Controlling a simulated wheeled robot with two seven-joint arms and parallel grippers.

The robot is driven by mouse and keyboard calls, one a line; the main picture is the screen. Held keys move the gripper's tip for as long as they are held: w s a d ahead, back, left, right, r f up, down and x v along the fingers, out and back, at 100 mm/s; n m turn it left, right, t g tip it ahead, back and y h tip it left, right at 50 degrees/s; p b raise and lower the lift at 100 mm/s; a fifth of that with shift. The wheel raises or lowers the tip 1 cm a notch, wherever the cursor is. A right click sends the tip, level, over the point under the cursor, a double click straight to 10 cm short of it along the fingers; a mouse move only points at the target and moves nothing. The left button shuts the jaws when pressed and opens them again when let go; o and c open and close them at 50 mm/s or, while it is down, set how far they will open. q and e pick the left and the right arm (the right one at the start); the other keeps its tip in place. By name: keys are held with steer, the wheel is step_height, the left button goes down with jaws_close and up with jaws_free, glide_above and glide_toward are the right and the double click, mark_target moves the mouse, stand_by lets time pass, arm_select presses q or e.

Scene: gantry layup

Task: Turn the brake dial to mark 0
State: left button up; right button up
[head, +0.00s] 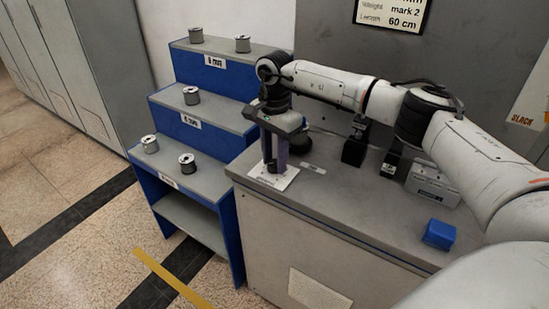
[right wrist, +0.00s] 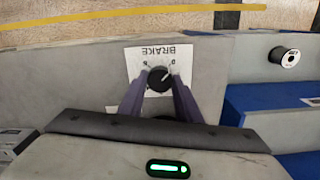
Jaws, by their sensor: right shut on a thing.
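The brake dial (right wrist: 160,79) is a round black knob on a white card (right wrist: 136,58) printed BRAKE, upside down in the right wrist view. A light pointer line on the knob points up and right there, near one of the small marks; those marks are too small to read surely. My right gripper (right wrist: 158,84) points down at the card, its two purple-grey fingers on either side of the knob and shut on it. In the head view this gripper (head: 275,164) stands over the white card (head: 284,181) at the bench's left end. My left gripper is not in view.
The grey bench (head: 330,190) carries a blue block (head: 439,234) and a grey box (head: 432,184) to the right. A blue stepped rack (head: 212,82) with several spools stands left of it.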

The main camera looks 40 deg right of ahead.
mark_target(275, 163)
stand_by(0.5)
steer(key=o, duration=1.1)
steer(key=shift+c, duration=0.2)
step_height(275, 163, up, 10)
steer(key=shift+r+b, duration=0.2)
steer(key=shift+b, duration=0.2)
